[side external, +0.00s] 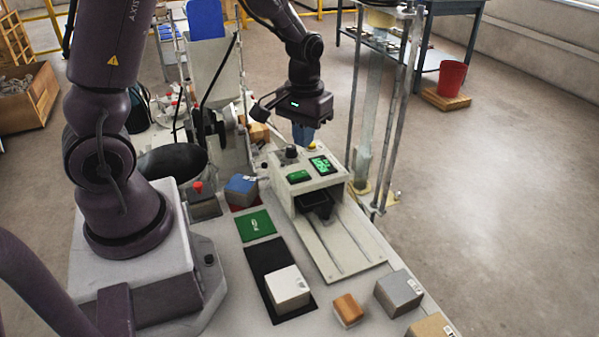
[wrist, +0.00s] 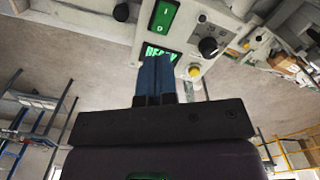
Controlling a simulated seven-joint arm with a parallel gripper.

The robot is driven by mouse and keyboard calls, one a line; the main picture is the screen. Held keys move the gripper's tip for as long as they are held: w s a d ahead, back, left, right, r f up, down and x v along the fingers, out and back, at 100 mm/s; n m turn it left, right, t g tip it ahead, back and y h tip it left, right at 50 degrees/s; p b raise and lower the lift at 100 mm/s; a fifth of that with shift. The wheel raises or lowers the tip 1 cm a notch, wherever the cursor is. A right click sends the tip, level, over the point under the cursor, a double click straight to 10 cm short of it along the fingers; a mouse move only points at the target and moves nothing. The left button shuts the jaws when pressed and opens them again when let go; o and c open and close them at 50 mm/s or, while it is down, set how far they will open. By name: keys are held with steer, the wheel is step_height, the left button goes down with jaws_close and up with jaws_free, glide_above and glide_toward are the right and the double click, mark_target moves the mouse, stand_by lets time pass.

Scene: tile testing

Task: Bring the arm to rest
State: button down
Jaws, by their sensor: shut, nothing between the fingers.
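My gripper (wrist: 157,62) has blue fingers, which are shut with nothing between them. In the side external view my gripper (side external: 302,146) hangs above the back of a light grey machine (side external: 335,240), beside its black knob. The machine's panel has a green display (side external: 320,165), a green switch (side external: 299,176), the knob (side external: 291,152) and a yellow button (side external: 311,146). In the wrist view the fingertips overlap the lower edge of the display (wrist: 160,53). I cannot tell whether they touch the panel.
A white block (side external: 288,288) sits on a black mat (side external: 262,257), near a green pad (side external: 255,225). A wooden block (side external: 348,309) and grey block (side external: 400,293) stand at the front right. A blue-topped block (side external: 241,189) lies left of the machine. A rod frame (side external: 381,110) stands right of my gripper.

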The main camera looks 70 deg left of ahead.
steer(key=shift+s+d+f+m+g, duration=0.1)
steer(key=shift+s+d+m+g, duration=0.05)
steer(key=shift+s, duration=0.25)
steer(key=shift+s+d+f+m+g, duration=0.1)
steer(key=shift+s+m+g, duration=0.05)
steer(key=shift+s, duration=0.25)
steer(key=s+d+r+m+t, duration=0.2)
steer(key=s+d+r+t, duration=0.1)
steer(key=r, duration=0.6)
steer(key=s+d+r+m+t, duration=0.3)
steer(key=s+d+r, duration=0.2)
steer(key=s+r, duration=0.3)
steer(key=shift+s+d+r, duration=0.2)
steer(key=shift+d+r, duration=0.2)
